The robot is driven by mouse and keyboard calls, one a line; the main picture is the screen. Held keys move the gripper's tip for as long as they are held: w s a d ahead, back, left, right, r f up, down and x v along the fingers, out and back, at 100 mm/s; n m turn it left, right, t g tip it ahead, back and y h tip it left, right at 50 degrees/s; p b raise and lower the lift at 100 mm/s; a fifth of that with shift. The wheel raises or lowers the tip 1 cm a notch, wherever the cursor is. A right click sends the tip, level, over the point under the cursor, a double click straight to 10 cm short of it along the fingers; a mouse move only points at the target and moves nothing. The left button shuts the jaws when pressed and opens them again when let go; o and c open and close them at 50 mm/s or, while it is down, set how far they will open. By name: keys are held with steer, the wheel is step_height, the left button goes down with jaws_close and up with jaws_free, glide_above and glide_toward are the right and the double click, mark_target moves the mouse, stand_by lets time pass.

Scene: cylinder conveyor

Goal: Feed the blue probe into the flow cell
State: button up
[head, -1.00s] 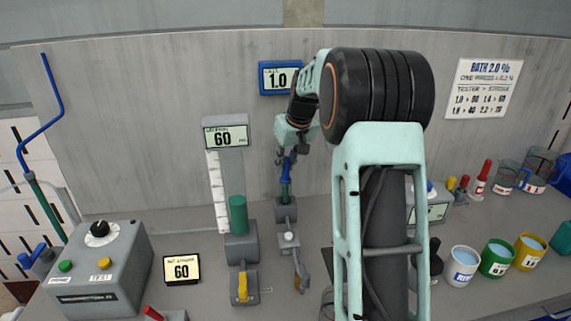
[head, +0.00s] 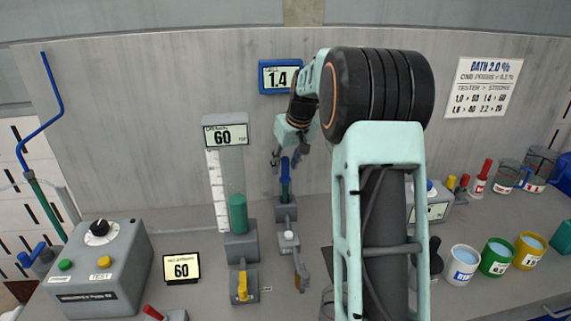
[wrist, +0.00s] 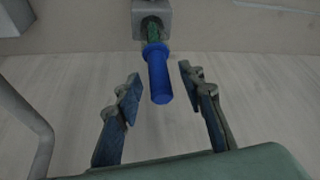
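The blue probe (head: 285,167) stands upright in the green flow cell (head: 285,189) on its grey base near the back wall. In the wrist view the blue probe (wrist: 158,77) has its collar against the green part of the cell (wrist: 151,30). My gripper (head: 289,157) is at the probe's top. In the wrist view my gripper (wrist: 155,88) is open, one finger on each side of the probe, with a gap on both sides. The blue-framed display (head: 280,77) above reads 1.4.
A green cylinder with a white scale (head: 238,213) and a display reading 60 (head: 226,134) stand left of the cell. A grey control box (head: 100,265) is far left. A wall chart (head: 483,88) hangs above.

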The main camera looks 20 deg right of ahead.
steer(key=v, duration=1.2)
